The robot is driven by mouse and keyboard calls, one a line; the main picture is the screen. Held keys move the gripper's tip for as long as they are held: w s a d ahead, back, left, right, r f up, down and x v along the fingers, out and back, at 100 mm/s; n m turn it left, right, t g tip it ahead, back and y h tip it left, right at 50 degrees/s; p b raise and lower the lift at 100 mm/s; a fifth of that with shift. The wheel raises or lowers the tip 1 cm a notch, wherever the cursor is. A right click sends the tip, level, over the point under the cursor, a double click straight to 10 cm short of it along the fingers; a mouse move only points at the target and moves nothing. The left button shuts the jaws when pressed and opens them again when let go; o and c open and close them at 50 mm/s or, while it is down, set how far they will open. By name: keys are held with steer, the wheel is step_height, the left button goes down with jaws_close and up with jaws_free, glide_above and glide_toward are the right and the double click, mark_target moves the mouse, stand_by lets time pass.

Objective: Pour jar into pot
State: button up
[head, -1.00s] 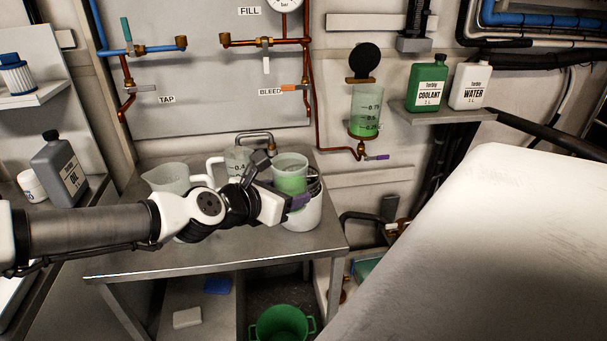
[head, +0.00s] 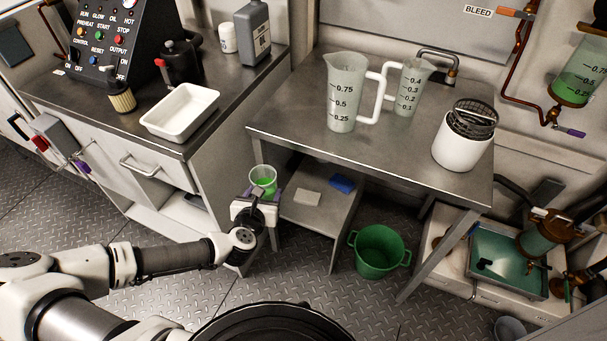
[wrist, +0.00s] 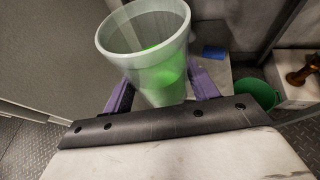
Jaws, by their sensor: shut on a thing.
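The jar (head: 263,177) is a translucent tapered cup with bright green liquid in it. It is roughly upright in my gripper (head: 261,193), in front of the steel table and lower than its top. In the wrist view the jar (wrist: 146,50) stands between the purple fingers of my gripper (wrist: 160,88), which are shut on it. A white pot (head: 460,150) stands on the right of the table, apart from the jar, with a dark mesh basket (head: 474,118) in its top.
Two translucent graduated jugs, one large (head: 343,95) and one smaller (head: 410,90), stand on the steel table (head: 300,130). A green bucket (head: 378,252) is on the floor. A white tray (head: 180,110) lies on the left counter. The table's front middle is clear.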

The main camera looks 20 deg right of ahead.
steer(key=w+a+f+n+y, duration=0.1)
steer(key=a+f+y, duration=0.1)
steer(key=a+f, duration=0.2)
steer(key=shift+w+a+f+n, duration=0.25)
steer(key=shift+f+n, duration=0.15)
steer(key=shift+f, duration=0.1)
